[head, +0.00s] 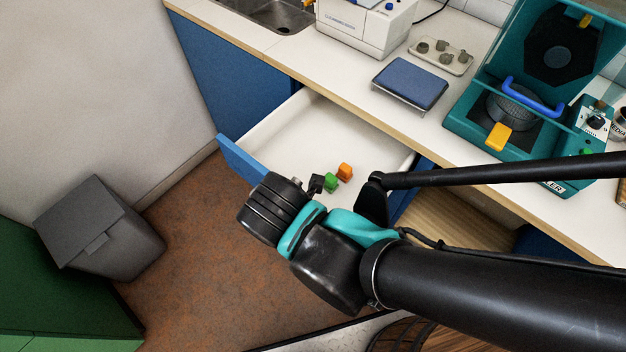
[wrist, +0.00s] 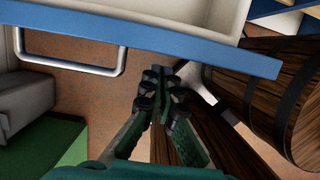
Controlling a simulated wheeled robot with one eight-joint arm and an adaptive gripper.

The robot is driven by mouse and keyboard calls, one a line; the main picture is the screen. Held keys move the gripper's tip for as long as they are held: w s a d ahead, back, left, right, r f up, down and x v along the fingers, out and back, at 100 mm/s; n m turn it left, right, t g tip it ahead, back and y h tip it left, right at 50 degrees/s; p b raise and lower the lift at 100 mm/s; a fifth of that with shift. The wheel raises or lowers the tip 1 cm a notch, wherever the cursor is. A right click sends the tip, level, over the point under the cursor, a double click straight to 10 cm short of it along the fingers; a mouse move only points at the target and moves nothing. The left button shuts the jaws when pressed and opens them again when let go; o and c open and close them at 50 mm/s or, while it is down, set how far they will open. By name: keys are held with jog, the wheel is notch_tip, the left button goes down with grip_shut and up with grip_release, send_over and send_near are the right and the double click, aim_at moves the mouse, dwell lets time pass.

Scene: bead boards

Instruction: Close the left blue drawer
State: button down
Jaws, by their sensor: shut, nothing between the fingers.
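The left blue drawer (head: 238,158) stands pulled out under the counter in the head view, with its white inside showing. A green block (head: 331,182) and an orange block (head: 345,171) lie in it. In the wrist view its blue front edge (wrist: 200,47) runs across the top, with a metal bar handle (wrist: 70,65) at the left. My gripper (wrist: 162,72) is shut and empty, its tips close to the lower edge of the drawer front, right of the handle. I cannot tell whether they touch it. In the head view the arm hides the drawer's near right part and the fingertips.
A grey bin (head: 100,230) stands on the floor at the left beside a green cabinet (head: 60,300). A wooden barrel (wrist: 285,105) is close on the right in the wrist view. The counter (head: 350,85) holds a blue-topped scale (head: 410,83) and a teal machine (head: 470,110).

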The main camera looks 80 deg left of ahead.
jog(key=shift+w+a, duration=0.35)
jog(key=shift+w, duration=0.15)
jog(key=w+a, duration=0.5)
jog(key=w, duration=0.2)
jog(key=w+a, duration=0.5)
jog(key=w, duration=0.3)
jog(key=w+a, duration=0.5)
jog(key=w, duration=0.2)
jog(key=shift+w+a, duration=0.3)
jog(key=shift+w, duration=0.1)
jog(key=shift+s+d, duration=0.2)
jog(key=shift+s, duration=0.2)
jog(key=s+d, duration=0.1)
jog(key=s+d+r, duration=0.1)
jog(key=s, duration=0.1)
jog(key=shift+s+d+r, duration=0.15)
jog(key=shift+s+d, duration=0.05)
jog(key=v, duration=0.8)
jog(key=shift+r, duration=0.3)
